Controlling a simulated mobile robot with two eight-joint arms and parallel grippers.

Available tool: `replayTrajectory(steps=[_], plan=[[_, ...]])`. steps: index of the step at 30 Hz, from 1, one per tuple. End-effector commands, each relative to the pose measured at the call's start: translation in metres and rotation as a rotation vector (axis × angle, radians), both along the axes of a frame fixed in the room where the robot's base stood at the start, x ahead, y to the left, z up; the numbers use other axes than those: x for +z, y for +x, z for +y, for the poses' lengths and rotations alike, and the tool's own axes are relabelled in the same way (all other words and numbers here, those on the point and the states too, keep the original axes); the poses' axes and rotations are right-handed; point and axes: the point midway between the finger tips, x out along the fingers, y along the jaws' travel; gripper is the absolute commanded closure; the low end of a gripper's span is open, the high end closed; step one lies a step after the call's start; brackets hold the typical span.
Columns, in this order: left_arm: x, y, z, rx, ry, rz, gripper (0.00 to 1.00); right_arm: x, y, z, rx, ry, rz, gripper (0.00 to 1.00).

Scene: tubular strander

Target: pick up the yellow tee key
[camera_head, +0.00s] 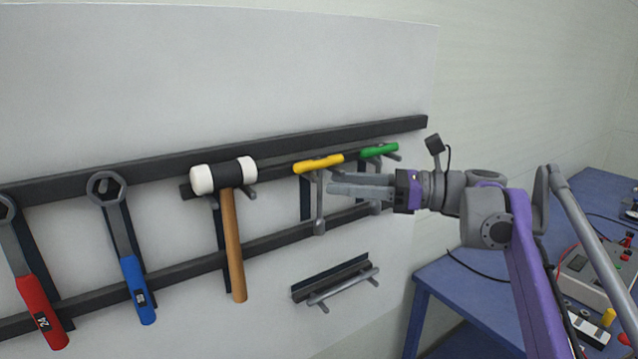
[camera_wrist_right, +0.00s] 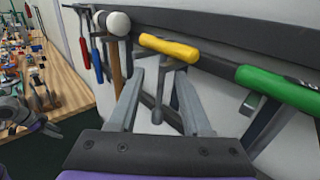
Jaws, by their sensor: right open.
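The yellow tee key (camera_head: 318,164) hangs on the wall rack, its yellow crossbar on top and its grey shaft pointing down. In the right wrist view the yellow tee key (camera_wrist_right: 168,46) is ahead, with its shaft showing between my open fingers. My right gripper (camera_head: 330,183) comes in from the right, open, with its fingertips at the shaft just below the yellow bar. In the right wrist view the right gripper (camera_wrist_right: 160,80) has nothing clamped in it. I cannot tell whether a finger touches the shaft.
A green tee key (camera_head: 379,150) hangs close on the right, partly behind my right gripper. A mallet (camera_head: 232,230) and blue (camera_head: 130,270) and red (camera_head: 38,300) wrenches hang to the left. An empty holder (camera_head: 338,285) sits below. A blue table (camera_head: 470,290) stands at right.

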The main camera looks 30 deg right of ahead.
Motion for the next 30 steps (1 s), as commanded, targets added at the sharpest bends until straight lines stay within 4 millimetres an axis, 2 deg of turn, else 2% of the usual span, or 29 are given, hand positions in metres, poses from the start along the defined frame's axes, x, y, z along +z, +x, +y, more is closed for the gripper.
replayTrajectory(steps=[9,17,18,26,30], plan=[[0.006,0.002,0.0,0.0,0.0,-0.004,0.5,-0.001,0.03,0.031,0.003,-0.001,-0.001,0.51],[0.006,0.002,0.0,0.0,0.0,-0.004,0.5,-0.002,0.033,0.034,0.001,-0.001,-0.001,0.51],[0.006,0.002,0.0,0.0,0.0,-0.004,0.5,-0.002,0.033,0.034,0.001,-0.001,-0.001,0.53],[0.006,0.002,0.0,0.0,0.0,-0.004,0.5,-0.002,0.033,0.034,0.001,-0.001,-0.001,1.0],[0.006,0.002,0.0,0.0,0.0,-0.004,0.5,-0.002,0.033,0.034,0.001,-0.001,-0.001,1.0]])
